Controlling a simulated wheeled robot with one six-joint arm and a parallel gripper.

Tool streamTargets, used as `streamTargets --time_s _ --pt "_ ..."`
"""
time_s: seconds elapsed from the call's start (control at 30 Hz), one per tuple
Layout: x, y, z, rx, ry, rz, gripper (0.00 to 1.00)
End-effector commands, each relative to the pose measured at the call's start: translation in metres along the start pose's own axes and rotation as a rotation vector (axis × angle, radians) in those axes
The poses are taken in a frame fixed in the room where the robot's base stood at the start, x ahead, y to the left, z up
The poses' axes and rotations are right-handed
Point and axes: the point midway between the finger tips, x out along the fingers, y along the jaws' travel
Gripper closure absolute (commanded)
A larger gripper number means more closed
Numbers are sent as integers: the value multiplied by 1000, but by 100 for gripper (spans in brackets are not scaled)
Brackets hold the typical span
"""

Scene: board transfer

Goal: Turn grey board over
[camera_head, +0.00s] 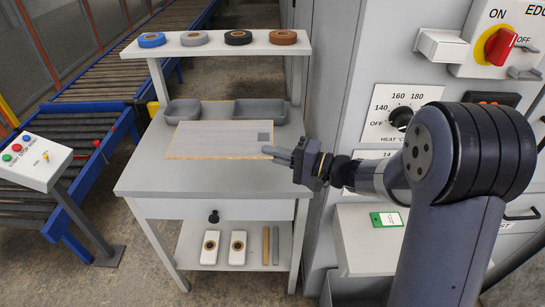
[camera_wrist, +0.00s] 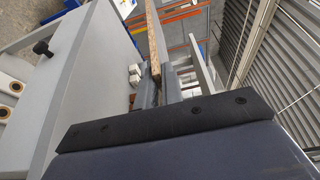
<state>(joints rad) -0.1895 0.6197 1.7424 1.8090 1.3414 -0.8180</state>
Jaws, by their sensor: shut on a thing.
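The grey board (camera_head: 210,140) is at the bench top in the head view, its grey face up, with thin wood-coloured edges and a darker square near its right end. My gripper (camera_head: 270,152) is at the board's right edge, reaching in from the right, and is shut on it. In the wrist view the board shows edge-on as a narrow brown strip (camera_wrist: 153,40) running away from between the fingers of my gripper (camera_wrist: 158,85). I cannot tell whether the board touches the bench or is slightly raised. Its underside is hidden.
The white bench (camera_head: 150,180) has two grey bins (camera_head: 183,111) (camera_head: 262,113) behind the board. A shelf (camera_head: 220,48) above holds several tape rolls. A roller conveyor (camera_head: 90,115) and button stand (camera_head: 35,160) are at left. A heat control cabinet (camera_head: 345,60) is close at right.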

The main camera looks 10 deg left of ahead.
Motion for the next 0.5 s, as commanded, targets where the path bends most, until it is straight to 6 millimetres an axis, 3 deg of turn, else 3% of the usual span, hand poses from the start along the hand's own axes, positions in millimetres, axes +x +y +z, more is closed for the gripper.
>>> streamTargets --time_s 0.5 --pt "-42 -71 0 -4 2 -2 100"
